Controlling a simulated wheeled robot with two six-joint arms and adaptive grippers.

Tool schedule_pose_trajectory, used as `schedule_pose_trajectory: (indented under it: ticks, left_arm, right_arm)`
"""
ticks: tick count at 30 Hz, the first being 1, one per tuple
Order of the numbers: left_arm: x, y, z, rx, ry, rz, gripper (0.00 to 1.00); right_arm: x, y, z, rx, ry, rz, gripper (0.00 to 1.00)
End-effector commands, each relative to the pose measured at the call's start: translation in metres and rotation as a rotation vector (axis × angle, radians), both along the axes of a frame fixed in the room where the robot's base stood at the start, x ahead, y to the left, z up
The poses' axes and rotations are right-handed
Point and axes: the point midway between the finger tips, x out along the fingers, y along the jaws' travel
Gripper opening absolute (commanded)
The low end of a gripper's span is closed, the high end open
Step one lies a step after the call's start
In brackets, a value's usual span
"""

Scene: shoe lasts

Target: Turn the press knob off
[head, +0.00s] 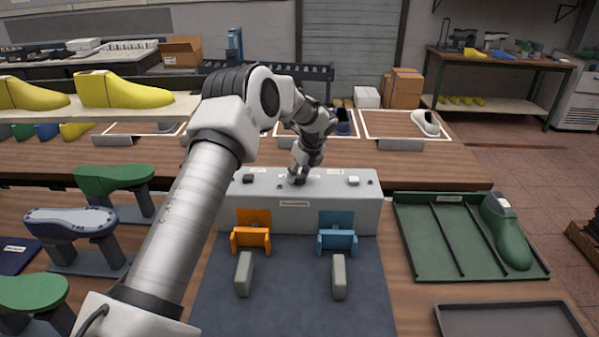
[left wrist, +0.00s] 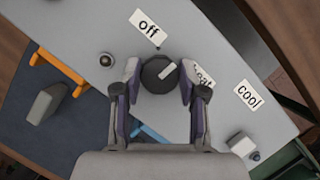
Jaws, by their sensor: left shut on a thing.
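The press (head: 230,208) is a long grey box on the bench, with small controls and labels on top. My left gripper (head: 300,176) reaches down to the middle of its top. In the left wrist view, the round dark press knob (left wrist: 158,82) with a pale pointer mark sits between the two fingers of my left gripper (left wrist: 160,88), which is shut on it. The mark points up and right in that view, between the "off" label (left wrist: 148,24) and the partly covered heat label (left wrist: 204,77). The "cool" label (left wrist: 248,95) is farther right. My right gripper is not in view.
An orange holder (head: 251,238) and a blue holder (head: 337,241) are at the press front, above a dark mat (head: 291,300). A green tray (head: 425,272) with a green shoe last (head: 508,235) lies right. Shoe lasts on stands (head: 115,180) fill the left.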

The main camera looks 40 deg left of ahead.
Motion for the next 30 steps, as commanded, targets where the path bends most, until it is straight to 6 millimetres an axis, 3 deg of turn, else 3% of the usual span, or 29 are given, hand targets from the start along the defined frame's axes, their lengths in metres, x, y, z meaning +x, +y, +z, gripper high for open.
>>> schedule_pose_trajectory:
  ticks: [8,18,30]
  left_arm:
    - [0.0,0.0,0.002,0.001,0.002,0.121,0.07]
    - [0.0,0.0,0.001,0.002,0.002,0.411,0.07]
    - [0.001,0.001,-0.003,0.001,0.0,0.743,0.07]
  right_arm:
    - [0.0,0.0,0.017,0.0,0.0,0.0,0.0]
    - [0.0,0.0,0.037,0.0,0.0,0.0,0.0]
    - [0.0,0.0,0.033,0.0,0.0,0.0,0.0]
